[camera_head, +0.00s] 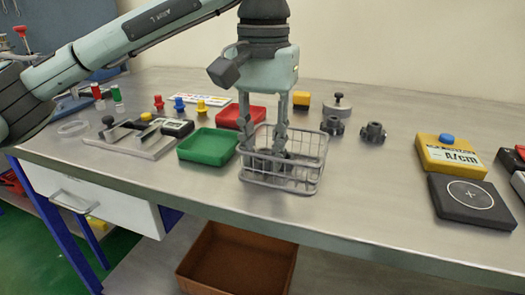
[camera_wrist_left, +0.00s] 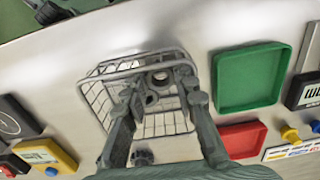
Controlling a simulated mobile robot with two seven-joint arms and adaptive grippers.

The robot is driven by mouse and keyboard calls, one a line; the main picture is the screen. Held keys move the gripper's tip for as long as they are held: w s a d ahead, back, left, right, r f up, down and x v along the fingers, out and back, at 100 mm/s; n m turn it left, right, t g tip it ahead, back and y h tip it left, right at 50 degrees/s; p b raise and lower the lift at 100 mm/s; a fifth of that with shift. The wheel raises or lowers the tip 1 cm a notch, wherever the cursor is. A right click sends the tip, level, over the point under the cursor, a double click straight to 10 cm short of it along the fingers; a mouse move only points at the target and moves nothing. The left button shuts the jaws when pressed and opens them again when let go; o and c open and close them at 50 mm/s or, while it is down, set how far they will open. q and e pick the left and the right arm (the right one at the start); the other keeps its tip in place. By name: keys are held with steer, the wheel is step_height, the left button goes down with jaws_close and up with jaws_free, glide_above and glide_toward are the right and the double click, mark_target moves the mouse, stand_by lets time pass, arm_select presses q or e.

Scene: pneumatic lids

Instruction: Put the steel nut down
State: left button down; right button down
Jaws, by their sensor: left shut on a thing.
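The wire basket (camera_head: 312,172) stands on the bench near its front edge. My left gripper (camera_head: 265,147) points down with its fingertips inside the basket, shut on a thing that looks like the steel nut. In the left wrist view the fingers of my left gripper (camera_wrist_left: 160,84) reach into the basket (camera_wrist_left: 98,100), and the grey steel nut (camera_wrist_left: 161,76) with a dark hole shows between the tips. Wires and fingers partly hide it, and I cannot tell whether it touches the basket floor. My right gripper is not in view.
A green tray (camera_head: 207,146) stands close left of the basket, with a red tray (camera_head: 232,117) behind. Two dark star knobs (camera_head: 373,132) lie to the right. A yellow gauge box (camera_head: 448,155) and a black plate (camera_head: 470,201) are farther right. Bench between is clear.

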arm_select(q)
steer(key=shift+f, duration=0.35)
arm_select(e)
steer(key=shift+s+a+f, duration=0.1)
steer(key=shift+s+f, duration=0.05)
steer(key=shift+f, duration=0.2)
arm_select(q)
steer(key=shift+f, duration=0.1)
steer(key=c, duration=1.2)
jaws_free()
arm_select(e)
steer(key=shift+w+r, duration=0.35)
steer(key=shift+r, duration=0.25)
